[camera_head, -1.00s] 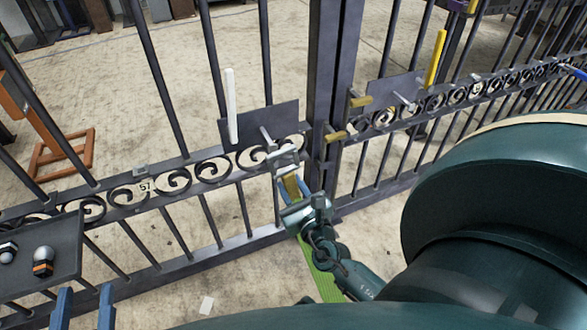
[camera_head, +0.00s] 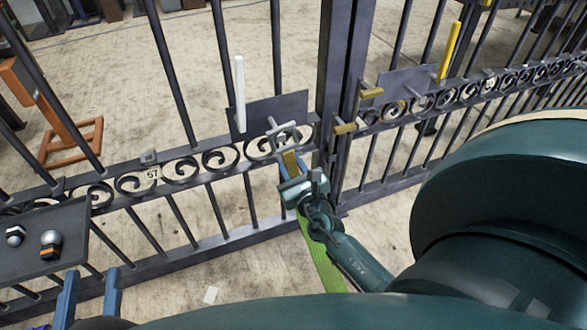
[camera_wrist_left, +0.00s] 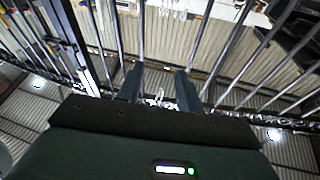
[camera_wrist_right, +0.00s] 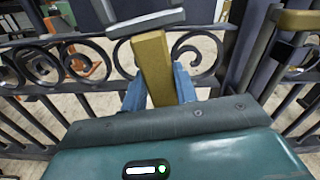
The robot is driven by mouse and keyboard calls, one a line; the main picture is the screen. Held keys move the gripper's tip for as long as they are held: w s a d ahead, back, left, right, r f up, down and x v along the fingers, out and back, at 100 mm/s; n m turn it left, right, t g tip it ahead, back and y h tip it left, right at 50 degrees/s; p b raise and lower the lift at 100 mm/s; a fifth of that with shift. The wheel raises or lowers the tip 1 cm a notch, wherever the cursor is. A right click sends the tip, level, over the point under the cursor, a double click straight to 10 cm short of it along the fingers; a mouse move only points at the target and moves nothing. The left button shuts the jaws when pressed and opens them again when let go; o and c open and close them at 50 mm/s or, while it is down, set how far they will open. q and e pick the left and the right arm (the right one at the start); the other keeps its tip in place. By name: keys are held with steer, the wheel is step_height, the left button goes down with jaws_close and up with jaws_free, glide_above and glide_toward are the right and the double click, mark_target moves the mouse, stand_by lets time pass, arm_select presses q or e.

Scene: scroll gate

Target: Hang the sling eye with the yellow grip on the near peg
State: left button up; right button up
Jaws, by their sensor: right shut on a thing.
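The sling eye (camera_head: 296,131), a grey metal loop, sits above its yellow grip (camera_head: 290,162). A green strap (camera_head: 325,262) runs below. My right gripper (camera_head: 291,178) is shut on the yellow grip, which shows between its blue fingers in the right wrist view (camera_wrist_right: 153,68). The near peg (camera_head: 271,123) sticks out from the dark plate (camera_head: 262,111) on the left gate leaf. The loop overlaps the peg's end in the head view; I cannot tell whether it is around it. My left gripper (camera_head: 90,298) is open and empty at the lower left.
A white upright bar (camera_head: 240,93) stands at the plate. Another plate with a peg and a yellow bar (camera_head: 449,50) is on the right leaf. Yellow-ended latch bars (camera_head: 345,128) project near the gate post (camera_head: 338,75). A dark tray (camera_head: 62,225) holds small items at left.

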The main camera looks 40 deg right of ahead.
steer(key=shift+w+d, duration=0.15)
steer(key=shift+w, duration=0.55)
steer(key=shift+w+d+b, duration=0.2)
steer(key=shift+w+b, duration=0.1)
steer(key=shift+w, duration=0.35)
arm_select(q)
steer(key=shift+d+r+b, duration=0.1)
steer(key=shift+r+b, duration=0.05)
steer(key=shift+b, duration=0.5)
arm_select(e)
steer(key=shift+w+d+f, duration=0.15)
steer(key=shift+w+f, duration=0.45)
steer(key=shift+w, duration=0.15)
steer(key=o, duration=1.1)
steer(key=shift+o, duration=0.6)
steer(key=shift+f, duration=0.1)
steer(key=shift+o, duration=0.9)
